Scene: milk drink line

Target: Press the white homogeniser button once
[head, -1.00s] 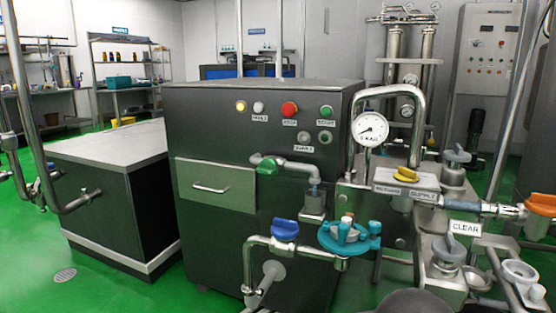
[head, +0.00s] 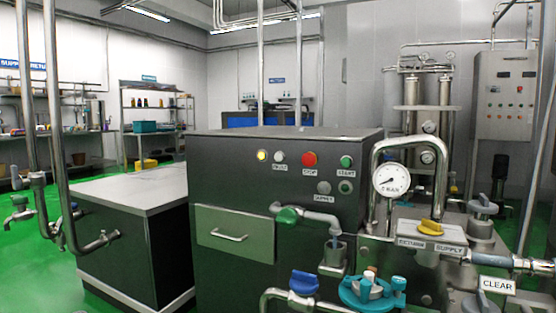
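The homogeniser (head: 225,175) is a dark cabinet with a drawer-like front panel, in the middle of the head view. A row of round controls sits at the upper right of its front face. A small white button (head: 279,157) is between a lit yellow lamp (head: 262,155) and a red STOP button (head: 309,159). The small label under the white button is too blurred to read surely. A green START button (head: 346,161) is further right. My gripper is not in view.
Below the row are a grey round control (head: 324,187) and a small green one (head: 345,187). In front stand pipes with a green valve handle (head: 287,216), a blue handle (head: 303,283), a teal fitting (head: 372,290) and a pressure gauge (head: 391,180). Green floor shows at left.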

